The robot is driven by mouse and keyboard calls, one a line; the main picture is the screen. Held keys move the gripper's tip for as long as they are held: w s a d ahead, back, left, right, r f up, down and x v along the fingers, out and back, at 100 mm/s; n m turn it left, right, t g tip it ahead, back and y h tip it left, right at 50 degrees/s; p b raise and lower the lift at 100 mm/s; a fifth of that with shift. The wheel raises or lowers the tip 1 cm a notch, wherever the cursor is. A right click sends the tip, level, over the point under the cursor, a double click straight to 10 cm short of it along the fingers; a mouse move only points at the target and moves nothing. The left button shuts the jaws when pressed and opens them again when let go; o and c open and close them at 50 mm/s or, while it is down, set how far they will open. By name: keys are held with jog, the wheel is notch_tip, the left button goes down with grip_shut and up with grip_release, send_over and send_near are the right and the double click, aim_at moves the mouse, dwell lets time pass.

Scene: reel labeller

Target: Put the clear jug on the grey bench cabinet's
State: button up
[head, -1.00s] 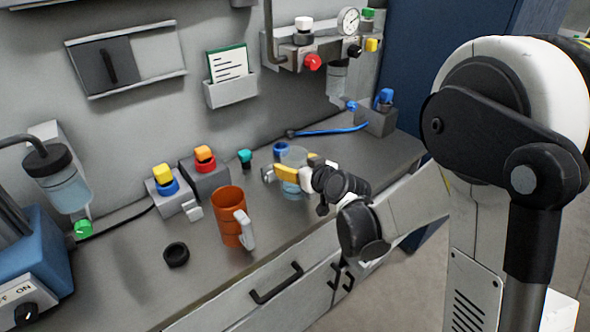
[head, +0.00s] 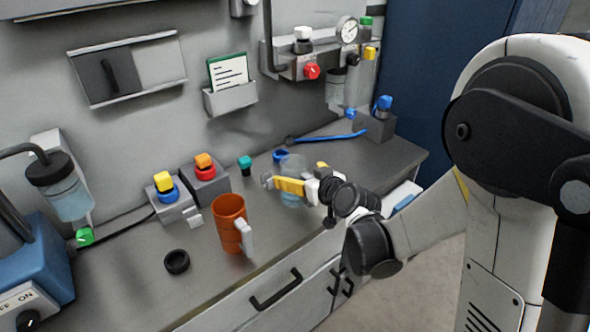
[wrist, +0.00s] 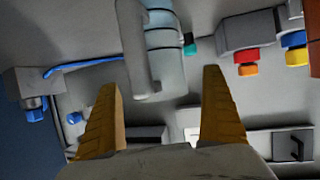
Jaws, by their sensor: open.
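The clear jug (head: 293,168) stands upright on the grey bench cabinet (head: 215,282), near the middle of its top. My gripper (head: 292,181) is open at the jug, its yellow near finger crossing in front of the jug's lower part. In the wrist view the jug (wrist: 166,58) and its pale handle (wrist: 136,50) show beyond and between the spread fingertips of my gripper (wrist: 160,82). The fingers do not visibly close on it. I cannot tell whether either finger touches it.
An orange mug (head: 229,222) and a black ring (head: 177,261) are left of the jug. Button boxes (head: 205,182), a teal knob (head: 245,163) and a blue ring (head: 281,156) are behind. A blue wand (head: 335,136) lies at back right. Bare bench top is in front left.

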jog(key=s+d+r+m+g+h, duration=0.1)
jog(key=s+d, duration=0.3)
jog(key=s, duration=0.5)
jog(key=s+d+r+m+g+h+p, duration=0.1)
jog(key=s+d+r, duration=0.3)
jog(key=s, duration=0.6)
jog(key=s+d+r+m+g+h+p, duration=0.1)
jog(key=s+d+r+m+g+h, duration=0.1)
jog(key=s, duration=0.7)
jog(key=shift+s+d+r+m+g+h, duration=0.3)
jog(key=shift+d+r+g+h, duration=0.2)
jog(key=shift+d+g+h, duration=0.45)
jog(key=shift+d+y, duration=0.1)
jog(key=shift+y, duration=0.15)
